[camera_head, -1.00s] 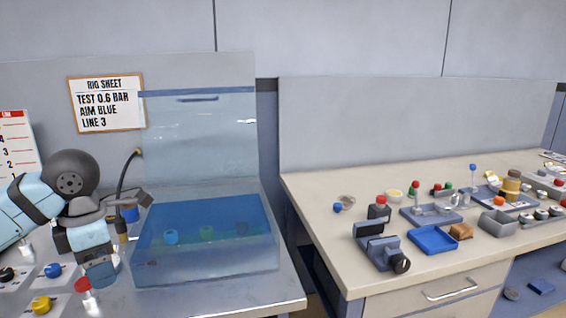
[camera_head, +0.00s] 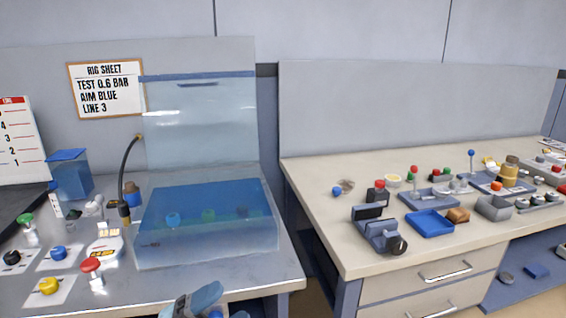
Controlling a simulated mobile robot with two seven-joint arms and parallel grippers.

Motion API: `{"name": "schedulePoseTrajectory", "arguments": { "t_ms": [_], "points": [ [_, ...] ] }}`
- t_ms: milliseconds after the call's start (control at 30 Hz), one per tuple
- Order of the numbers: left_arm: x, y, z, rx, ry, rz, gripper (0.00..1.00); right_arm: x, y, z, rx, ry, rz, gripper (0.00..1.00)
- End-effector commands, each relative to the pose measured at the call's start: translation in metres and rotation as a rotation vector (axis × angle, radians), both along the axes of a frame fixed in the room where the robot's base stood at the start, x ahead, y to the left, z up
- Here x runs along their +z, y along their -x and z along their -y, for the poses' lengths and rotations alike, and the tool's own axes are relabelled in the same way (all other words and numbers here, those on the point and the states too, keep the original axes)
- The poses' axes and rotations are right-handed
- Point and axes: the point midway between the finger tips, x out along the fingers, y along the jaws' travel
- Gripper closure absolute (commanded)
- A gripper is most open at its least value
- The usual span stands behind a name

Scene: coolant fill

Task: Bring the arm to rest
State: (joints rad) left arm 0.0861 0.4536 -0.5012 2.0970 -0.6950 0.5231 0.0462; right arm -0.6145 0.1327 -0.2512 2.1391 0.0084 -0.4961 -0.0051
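A light blue and dark grey part of one of my arms shows at the bottom edge, in front of the left bench. No fingertips show, so neither gripper can be made out. The blue-tinted clear tank (camera_head: 207,243) stands on the left metal bench (camera_head: 262,290), with several coloured knobs seen through it. A clear panel (camera_head: 203,125) rises behind the tank. A black hose (camera_head: 124,170) hangs at its left. The rig sheet (camera_head: 105,90) on the wall reads "TEST 0.6 BAR, AIM BLUE, LINE 3".
On the left bench are a red knob (camera_head: 91,266), yellow knob (camera_head: 48,286), blue knob (camera_head: 58,253), green knob (camera_head: 26,219) and a blue container (camera_head: 70,175). The right bench (camera_head: 320,185) holds a blue tray (camera_head: 431,225), a grey vise-like device (camera_head: 380,236) and several small parts.

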Motion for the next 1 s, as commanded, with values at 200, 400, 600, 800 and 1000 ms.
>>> {"name": "schedulePoseTrajectory", "arguments": {
  "t_ms": [200, 400, 600, 800, 1000],
  "points": [
    [-0.101, -0.008, -0.045, 0.351, 0.286, -0.674, 0.35, 0.000, 0.000, 0.000, 0.000, 0.000, 0.000, 0.62],
    [-0.207, 0.034, -0.077, 0.575, 0.405, -1.207, 0.35, 0.000, 0.000, 0.000, 0.000, 0.000, 0.000, 0.62],
    [-0.278, 0.093, -0.088, 0.697, 0.447, -1.580, 0.35, 0.000, 0.000, 0.000, 0.000, 0.000, 0.000, 0.62],
    [-0.262, 0.114, -0.092, 0.731, 0.450, -1.690, 0.35, 0.037, 0.000, 0.001, 0.000, 0.002, 0.002, 0.62],
    [-0.222, 0.116, -0.095, 0.740, 0.444, -1.687, 0.35, 0.080, 0.001, 0.003, -0.002, 0.008, 0.003, 0.62]
  ]
}}
